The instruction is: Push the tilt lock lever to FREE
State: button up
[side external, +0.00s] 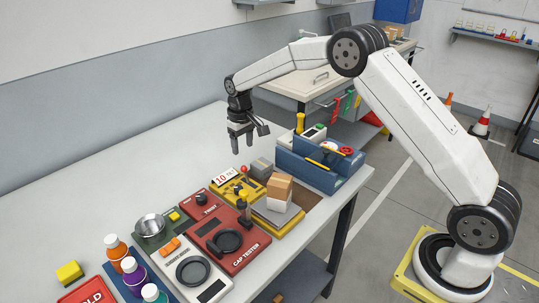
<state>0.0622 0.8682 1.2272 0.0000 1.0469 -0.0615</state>
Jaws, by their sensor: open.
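My gripper (242,143) points down above the workbench, open and empty. A yellow fixture (232,193) with a white plate marked "10" lies just below it. A small lever with a red ball knob (243,168) stands up from this fixture, a short way under my fingertips and apart from them. It may be the tilt lock lever; no FREE marking is readable at this size, so its setting cannot be told. Beside it is a grey platform (268,216) on a yellow base, carrying a cardboard box (279,187) on a white block.
A blue tray (322,177) with tools stands behind the box, near the bench's right edge. In front are a red cap tester (231,257), a scale (215,288), a metal bowl (151,225) and bottles (131,268). The bench's left part (120,190) is clear.

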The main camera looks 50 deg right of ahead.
aim_at(246, 174)
jog(key=shift+f, duration=0.15)
jog(key=shift+f, duration=3.8)
grip_shut()
